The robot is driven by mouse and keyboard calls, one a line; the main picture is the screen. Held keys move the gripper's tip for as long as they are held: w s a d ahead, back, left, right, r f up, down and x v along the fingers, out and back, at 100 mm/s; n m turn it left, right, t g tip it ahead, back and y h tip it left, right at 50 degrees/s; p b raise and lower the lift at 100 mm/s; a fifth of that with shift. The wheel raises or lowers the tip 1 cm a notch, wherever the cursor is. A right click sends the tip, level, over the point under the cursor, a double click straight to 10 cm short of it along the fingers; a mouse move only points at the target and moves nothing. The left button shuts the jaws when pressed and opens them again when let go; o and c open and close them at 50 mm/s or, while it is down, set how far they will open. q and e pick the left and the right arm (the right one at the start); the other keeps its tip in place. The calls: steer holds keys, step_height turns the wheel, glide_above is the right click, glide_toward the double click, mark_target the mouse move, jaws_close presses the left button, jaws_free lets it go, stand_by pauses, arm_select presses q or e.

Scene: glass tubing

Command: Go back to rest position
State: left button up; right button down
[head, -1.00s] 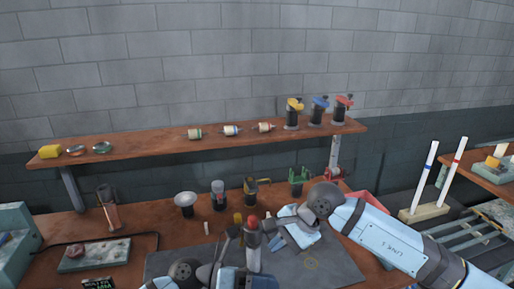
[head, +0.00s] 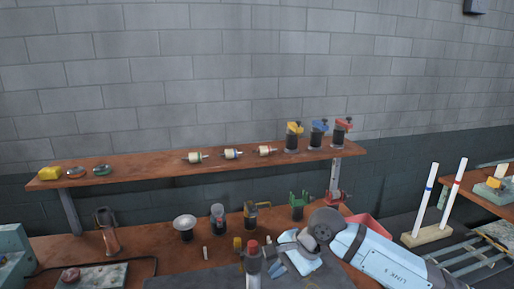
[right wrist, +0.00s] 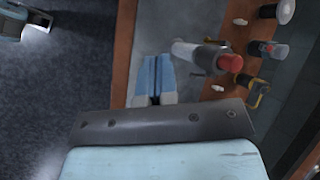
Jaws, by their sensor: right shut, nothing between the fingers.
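My right gripper (head: 276,268) is low in the head view, over the bench, at the end of the pale blue arm from the right. In the right wrist view its two blue fingers (right wrist: 154,76) are together with nothing between them. A grey upright post with a red top (head: 253,250) stands left of it in the head view. The red-topped post (right wrist: 205,57) also shows beside the fingers in the right wrist view. My left gripper is out of view.
The wooden shelf (head: 130,164) holds several spools and clamps at the back. Several small tools, including a white-topped funnel (head: 184,222), stand on the bench below. A stand with two white rods (head: 427,236) is at the right. Dark floor shows beside the bench.

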steer(key=s+a+m+y, duration=0.7)
steer(key=s+m+y, duration=0.2)
steer(key=m+y, duration=0.25)
steer(key=s+d+f+n+t+h, duration=0.2)
steer(key=d+f+n+t+h, duration=0.45)
steer(key=n, duration=1.15)
steer(key=s+d+f+n+t+h, duration=0.1)
steer(key=d+f+n+t+h, duration=0.3)
steer(key=d+f+n+t, duration=0.95)
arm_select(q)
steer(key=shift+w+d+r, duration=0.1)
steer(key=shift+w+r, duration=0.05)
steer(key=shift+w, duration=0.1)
arm_select(e)
steer(key=s+d+f+m+g+h, duration=0.2)
steer(key=s+f+m+g+h, duration=0.3)
steer(key=s, duration=0.8)
step_height(320, 180, down, 2)
steer(key=m+g, duration=0.2)
steer(key=g, duration=0.2)
steer(key=shift+g, duration=0.4)
steer(key=shift+s, duration=0.1)
